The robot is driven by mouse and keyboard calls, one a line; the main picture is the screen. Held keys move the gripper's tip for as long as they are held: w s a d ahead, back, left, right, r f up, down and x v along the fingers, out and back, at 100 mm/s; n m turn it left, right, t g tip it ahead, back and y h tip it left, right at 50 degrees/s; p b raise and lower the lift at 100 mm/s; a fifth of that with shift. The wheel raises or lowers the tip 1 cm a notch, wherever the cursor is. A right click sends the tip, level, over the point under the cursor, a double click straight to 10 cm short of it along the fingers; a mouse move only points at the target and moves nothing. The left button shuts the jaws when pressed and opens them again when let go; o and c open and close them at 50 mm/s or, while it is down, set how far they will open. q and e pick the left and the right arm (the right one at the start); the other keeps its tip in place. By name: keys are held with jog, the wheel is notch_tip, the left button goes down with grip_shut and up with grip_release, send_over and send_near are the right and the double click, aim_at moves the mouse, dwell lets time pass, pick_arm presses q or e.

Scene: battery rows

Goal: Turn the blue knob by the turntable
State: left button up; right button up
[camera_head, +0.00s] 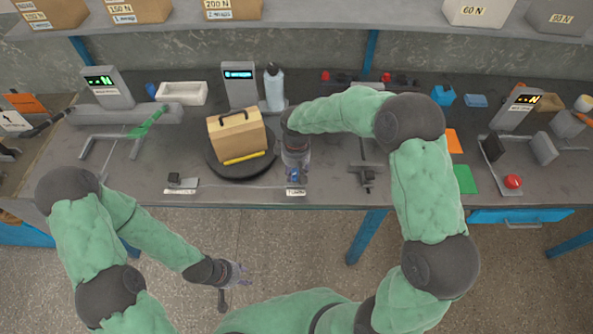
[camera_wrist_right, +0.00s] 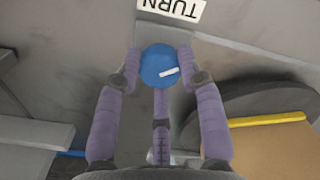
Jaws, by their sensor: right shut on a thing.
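The blue knob (camera_wrist_right: 160,66) is round with a short white mark and sits on a grey base. In the head view only a little of the knob (camera_head: 296,173) shows. My right gripper (camera_head: 296,178) reaches down over it from above. In the right wrist view its purple fingers (camera_wrist_right: 160,75) are closed around the knob. The dark round turntable (camera_head: 213,168) is left of the knob and carries a tan box (camera_head: 237,136) with a dark handle and a yellow strip. My left gripper (camera_head: 243,275) is open and empty over the floor in front of the table.
A white "TURN" label (camera_wrist_right: 170,8) lies by the knob base. A grey display post (camera_head: 239,88) and a pale bottle (camera_head: 274,88) stand behind the turntable. A grey fixture (camera_head: 368,178) stands to the right. Bare table lies between them.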

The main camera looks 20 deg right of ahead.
aim_at(297, 171)
jog(key=m, duration=0.7)
jog(key=shift+w+b, duration=0.15)
jog(key=shift+b, duration=0.2)
jog(key=m, duration=0.4)
jog(key=shift+w+r+m+b, duration=0.1)
jog(key=shift+m+b, duration=0.2)
jog(key=shift+m, duration=0.5)
jog(key=shift+d+r, duration=0.1)
jog(key=shift+r, duration=0.05)
jog(key=o, duration=1)
jog(key=shift+w, duration=0.1)
jog(key=shift+c, duration=0.2)
jog(key=shift+o, duration=0.9)
notch_tip(297, 171, up, 12)
